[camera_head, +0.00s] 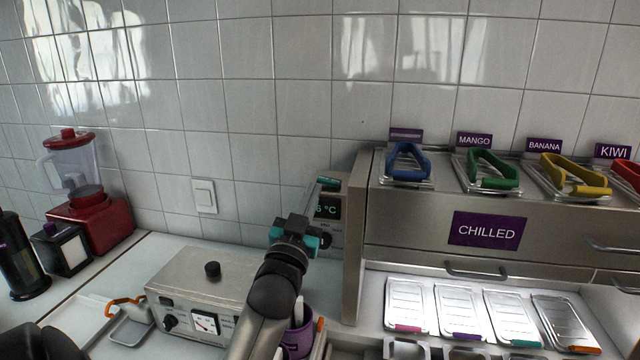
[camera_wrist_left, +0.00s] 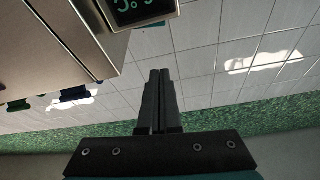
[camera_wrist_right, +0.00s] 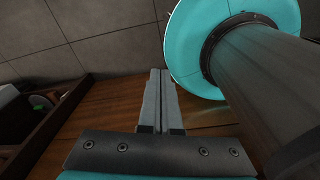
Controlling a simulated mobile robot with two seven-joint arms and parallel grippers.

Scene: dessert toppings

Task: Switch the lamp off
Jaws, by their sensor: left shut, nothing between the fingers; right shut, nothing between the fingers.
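The lamp itself cannot be clearly made out in any view. The strip beneath the chilled cabinet (camera_head: 455,268) is brightly lit. A white wall switch (camera_head: 204,195) sits on the tiles left of my left arm. My left gripper (camera_head: 315,197) is raised beside the cabinet's left side panel, near a dark temperature display (camera_head: 328,207); its fingers are shut and empty. My right gripper (camera_wrist_right: 161,74) is shut and empty, low over wood, outside the head view.
A steel box with a dial (camera_head: 205,322) and a purple cup (camera_head: 300,338) stand by my left arm. A red blender (camera_head: 90,212) and dark containers are at the left. Topping tubs with coloured handles line the cabinet top. The counter below the wall switch is partly clear.

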